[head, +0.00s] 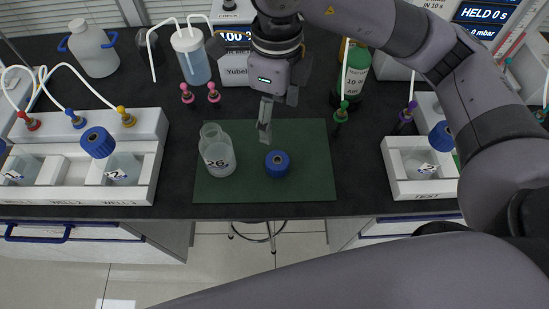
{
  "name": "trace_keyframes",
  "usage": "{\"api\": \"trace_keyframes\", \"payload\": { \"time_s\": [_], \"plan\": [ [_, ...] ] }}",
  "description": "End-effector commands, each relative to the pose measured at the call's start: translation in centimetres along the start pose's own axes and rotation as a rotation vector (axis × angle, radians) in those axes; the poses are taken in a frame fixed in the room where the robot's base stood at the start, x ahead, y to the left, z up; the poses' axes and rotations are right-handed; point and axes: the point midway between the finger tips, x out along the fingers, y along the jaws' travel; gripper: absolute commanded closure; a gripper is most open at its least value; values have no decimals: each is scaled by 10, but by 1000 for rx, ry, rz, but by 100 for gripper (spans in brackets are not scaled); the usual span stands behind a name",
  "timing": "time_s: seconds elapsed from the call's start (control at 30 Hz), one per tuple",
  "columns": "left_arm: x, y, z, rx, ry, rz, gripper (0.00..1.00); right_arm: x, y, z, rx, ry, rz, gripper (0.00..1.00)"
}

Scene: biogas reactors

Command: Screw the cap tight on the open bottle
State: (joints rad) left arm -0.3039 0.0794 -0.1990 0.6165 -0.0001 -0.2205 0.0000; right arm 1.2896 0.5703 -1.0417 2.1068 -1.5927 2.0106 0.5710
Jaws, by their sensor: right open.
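An open, clear bottle with a dark number on its side (218,158) stands upright on the left part of the green mat, with no cap on its neck. A blue ribbed cap (277,163) lies on the mat to the right of the bottle, apart from it. My right gripper (265,134) comes down from the top over the back of the mat, behind the cap and to its upper left. It is open and empty, and one finger hides much of the other. My left gripper is not in view.
A white rack (150,180) with wells stands at the left, and a white test tray (398,187) at the right. The mat's right part (315,180) is clear.

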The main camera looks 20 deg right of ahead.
Motion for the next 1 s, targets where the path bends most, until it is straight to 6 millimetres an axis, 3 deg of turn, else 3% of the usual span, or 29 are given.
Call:
{"api": "trace_keyframes", "payload": {
  "time_s": [0.27,0.43,0.8,1.0],
  "plan": [
    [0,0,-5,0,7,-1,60,0,0,0,0,0,1,32],
    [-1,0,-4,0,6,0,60,11,1,0,-2,2,4,32],
    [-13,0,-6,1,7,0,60,85,0,-1,1,5,4,32],
    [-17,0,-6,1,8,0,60,115,0,0,0,2,3,32]
  ]
}}
